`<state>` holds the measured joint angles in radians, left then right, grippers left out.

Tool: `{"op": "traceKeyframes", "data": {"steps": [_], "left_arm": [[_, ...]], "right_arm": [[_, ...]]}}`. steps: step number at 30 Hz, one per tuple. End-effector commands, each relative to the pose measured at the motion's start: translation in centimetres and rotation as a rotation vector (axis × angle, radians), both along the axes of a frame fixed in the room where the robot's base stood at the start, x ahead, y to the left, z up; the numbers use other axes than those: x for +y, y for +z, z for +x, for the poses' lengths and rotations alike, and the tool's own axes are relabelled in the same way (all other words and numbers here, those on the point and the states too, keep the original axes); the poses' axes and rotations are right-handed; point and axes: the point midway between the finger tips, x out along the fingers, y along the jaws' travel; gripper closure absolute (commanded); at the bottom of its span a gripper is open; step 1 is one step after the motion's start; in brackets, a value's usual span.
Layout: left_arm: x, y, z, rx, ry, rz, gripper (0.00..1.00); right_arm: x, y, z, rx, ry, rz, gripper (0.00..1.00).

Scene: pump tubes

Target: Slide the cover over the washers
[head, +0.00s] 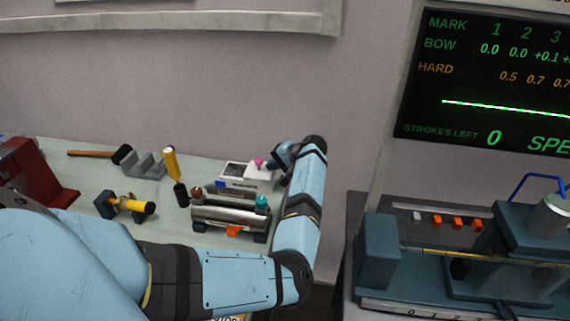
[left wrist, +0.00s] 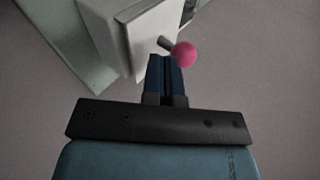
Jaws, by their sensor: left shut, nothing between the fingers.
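A white box (head: 224,186) stands on the table, with small dark contents showing at its left end; I cannot make out washers. Its white cover (head: 262,174) lies over the right part and carries a pink knob (head: 259,161). In the left wrist view the white cover (left wrist: 130,35) fills the top, and the pink knob (left wrist: 184,53) sticks out on a short dark stem. My left gripper (head: 273,163) is shut and empty at the cover's right end. Its fingertips (left wrist: 163,58) are right beside the stem; I cannot tell if they touch. My right gripper is out of view.
A metal cylinder on a stand (head: 230,212) lies in front of the box. A yellow-handled tool (head: 171,165), a grey stepped block (head: 145,165), a hammer (head: 95,153) and a yellow-black clamp-like tool (head: 125,205) are to the left. A machine (head: 380,255) stands right, beyond a gap.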

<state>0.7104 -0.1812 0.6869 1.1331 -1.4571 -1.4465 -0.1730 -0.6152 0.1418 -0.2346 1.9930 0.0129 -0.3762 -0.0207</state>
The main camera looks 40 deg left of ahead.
Motion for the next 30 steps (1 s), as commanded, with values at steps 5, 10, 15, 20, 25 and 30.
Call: {"op": "traceKeyframes", "data": {"steps": [5,10,15,20,25,30], "left_arm": [[0.8,0.2,-0.3,-0.001,-0.001,0.0,1.0],[0.9,0.2,-0.3,0.0,-0.001,0.0,1.0],[1.0,0.2,-0.3,0.0,0.0,0.001,1.0],[3.3,0.5,-1.7,0.003,0.004,0.003,1.0],[7.0,0.5,-3.7,0.002,0.003,0.004,1.0],[8.9,0.3,-4.7,0.002,0.0,0.002,1.0]], "right_arm": [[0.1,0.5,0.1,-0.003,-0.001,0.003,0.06],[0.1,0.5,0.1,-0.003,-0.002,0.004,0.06],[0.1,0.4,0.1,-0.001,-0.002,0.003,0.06],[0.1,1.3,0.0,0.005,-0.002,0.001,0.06],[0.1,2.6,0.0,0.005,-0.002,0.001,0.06],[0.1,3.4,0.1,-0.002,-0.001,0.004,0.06]]}}
